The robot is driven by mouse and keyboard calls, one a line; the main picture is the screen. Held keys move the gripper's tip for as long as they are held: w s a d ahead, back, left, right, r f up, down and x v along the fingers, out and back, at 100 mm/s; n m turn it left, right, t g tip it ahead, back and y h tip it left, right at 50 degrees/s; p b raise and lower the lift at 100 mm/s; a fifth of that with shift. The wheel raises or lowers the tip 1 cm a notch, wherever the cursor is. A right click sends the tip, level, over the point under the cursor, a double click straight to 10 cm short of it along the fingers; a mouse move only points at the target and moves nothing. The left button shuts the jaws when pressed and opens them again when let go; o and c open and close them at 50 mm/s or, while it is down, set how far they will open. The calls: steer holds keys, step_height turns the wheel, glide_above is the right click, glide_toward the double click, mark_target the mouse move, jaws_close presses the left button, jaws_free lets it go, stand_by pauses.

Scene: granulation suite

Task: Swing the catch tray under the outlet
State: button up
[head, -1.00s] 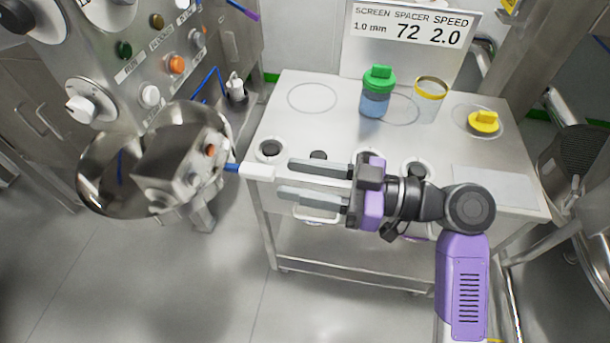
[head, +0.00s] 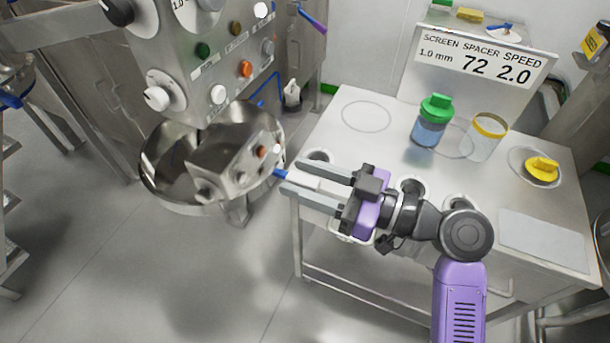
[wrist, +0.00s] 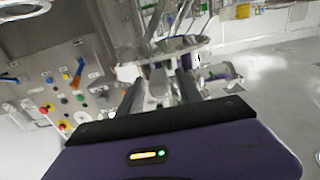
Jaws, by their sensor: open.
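The catch tray appears to be the round, shiny steel pan (head: 160,190) at left in the head view, below the control panel. A grey steel box with buttons (head: 235,160) sits over it and hides part of its inside. The outlet cannot be told apart clearly. A short blue handle (head: 280,173) sticks out on the pan's right side. My gripper (head: 292,176) is open, its fingers pointing left, with their tips close to the blue handle. I cannot tell whether they touch it. The wrist view shows the two fingers apart (wrist: 160,90), with blurred pale metal parts beyond.
A steel table (head: 345,145) stands at right, under and behind my gripper. It carries a green-lidded jar (head: 430,122), a yellow-rimmed clear jar (head: 484,138) and a yellow-knobbed lid (head: 541,170). The control panel (head: 200,60) rises above the pan. The floor in front is clear.

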jaws_close()
stand_by(1.4)
